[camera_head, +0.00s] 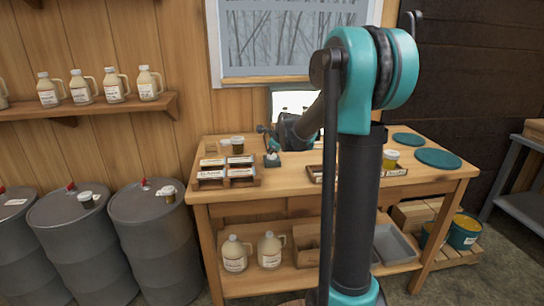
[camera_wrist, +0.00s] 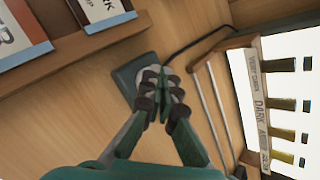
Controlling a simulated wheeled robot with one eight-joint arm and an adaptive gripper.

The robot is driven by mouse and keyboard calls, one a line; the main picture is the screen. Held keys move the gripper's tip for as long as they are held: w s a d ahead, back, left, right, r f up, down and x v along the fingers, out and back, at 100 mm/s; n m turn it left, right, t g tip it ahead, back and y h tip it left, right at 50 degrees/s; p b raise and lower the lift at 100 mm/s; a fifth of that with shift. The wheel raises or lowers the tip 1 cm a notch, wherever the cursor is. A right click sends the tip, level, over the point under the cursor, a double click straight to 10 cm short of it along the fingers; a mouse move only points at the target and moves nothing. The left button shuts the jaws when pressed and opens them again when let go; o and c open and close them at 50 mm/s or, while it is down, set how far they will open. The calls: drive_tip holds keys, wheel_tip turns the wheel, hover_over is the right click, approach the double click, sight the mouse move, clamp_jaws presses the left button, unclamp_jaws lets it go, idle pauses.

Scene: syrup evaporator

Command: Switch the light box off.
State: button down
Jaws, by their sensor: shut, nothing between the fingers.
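The light box (camera_wrist: 281,60) shows a bright white lit panel on the right of the wrist view. In the head view its lit panel (camera_head: 290,98) stands at the back of the bench, partly hidden by my arm. A small dark green switch block (camera_wrist: 124,79) with a pale round button lies on the bench, and a black cord runs from it toward the light box. My gripper (camera_wrist: 161,78) is shut and empty, its fingertips over the button. They hide much of it, so I cannot tell if they touch. The block also shows in the head view (camera_head: 272,162).
Several dark sample bottles (camera_wrist: 284,105) stand before the lit panel behind a labelled strip (camera_wrist: 253,90). A wooden rack of cards (camera_head: 226,181) sits left of the switch. A tray of jars (camera_head: 316,173) is to the right. Green round mats (camera_head: 438,158) lie at the right end.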

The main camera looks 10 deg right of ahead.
sight(271, 157)
drive_tip(key=shift+f, duration=0.2)
drive_tip(key=shift+f, duration=0.2)
idle(0.3)
drive_tip(key=shift+r, duration=0.45)
drive_tip(key=shift+r, duration=3)
